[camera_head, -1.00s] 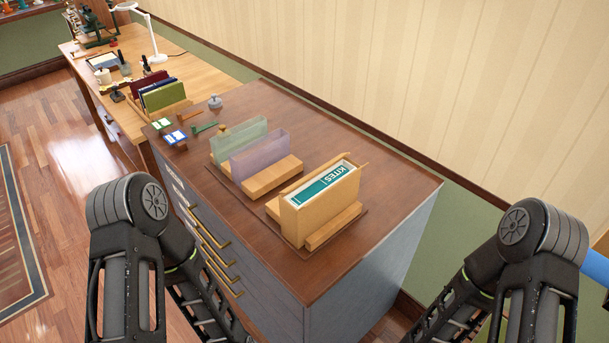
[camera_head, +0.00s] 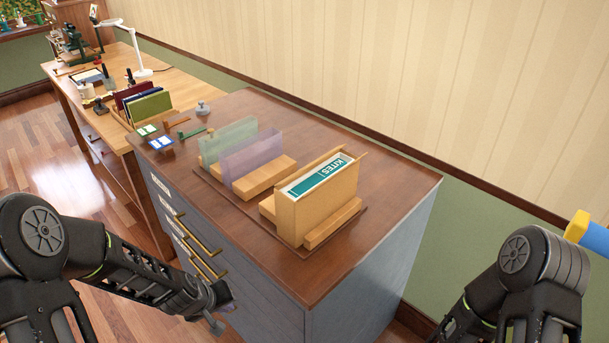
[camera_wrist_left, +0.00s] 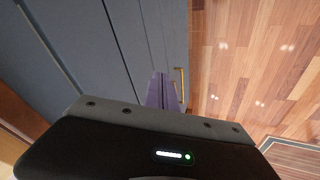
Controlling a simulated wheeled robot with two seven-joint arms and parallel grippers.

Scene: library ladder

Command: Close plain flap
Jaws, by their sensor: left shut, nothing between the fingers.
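A tan slipcase (camera_head: 300,210) stands in a wooden holder on the cabinet top, with a green-and-white book marked KITES (camera_head: 322,178) in it. A thin tan edge (camera_head: 353,152) sticks out at its back right corner; I cannot tell whether this is the plain flap. My left gripper (camera_head: 218,312) is low in front of the cabinet's drawers, below and left of the slipcase and apart from it. Its closed, empty fingers also show in the left wrist view (camera_wrist_left: 161,92). My right arm is at the lower right; its gripper is out of view.
Green (camera_head: 229,139) and purple (camera_head: 254,158) translucent cases stand left of the slipcase. Brass drawer handles (camera_head: 206,268) jut from the cabinet (camera_head: 345,285) near my left gripper. Small tools and cards lie at the cabinet's far left. The top's right end is clear.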

